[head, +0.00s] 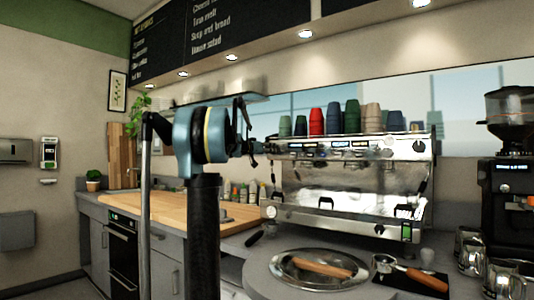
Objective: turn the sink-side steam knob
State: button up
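A chrome espresso machine (350,190) stands on the counter right of centre, with a row of buttons and small displays along its upper front. Small dark fittings (271,211) show at its left end, the side towards the sink; I cannot tell which of them is the steam knob. My gripper (250,150) is dark and raised, seen edge-on beside my blue wrist. In the picture it overlaps the wall and window left of the machine, with no visible contact. My arm hides part of the counter, and the gap between the fingers cannot be made out.
Coloured cups (334,120) stand on top of the machine. A round metal tray (316,270) and a portafilter (410,272) lie on the near counter. Metal jugs (474,255) and a grinder (511,175) stand at the right.

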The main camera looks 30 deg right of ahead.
jog(key=shift+x, duration=1.15)
jog(key=c, duration=1.1)
jog(key=shift+o, duration=0.2)
jog(key=shift+n, duration=0.5)
jog(key=o, duration=1.1)
jog(key=shift+w, duration=0.1)
jog(key=shift+c, duration=0.2)
jog(key=shift+a, duration=0.1)
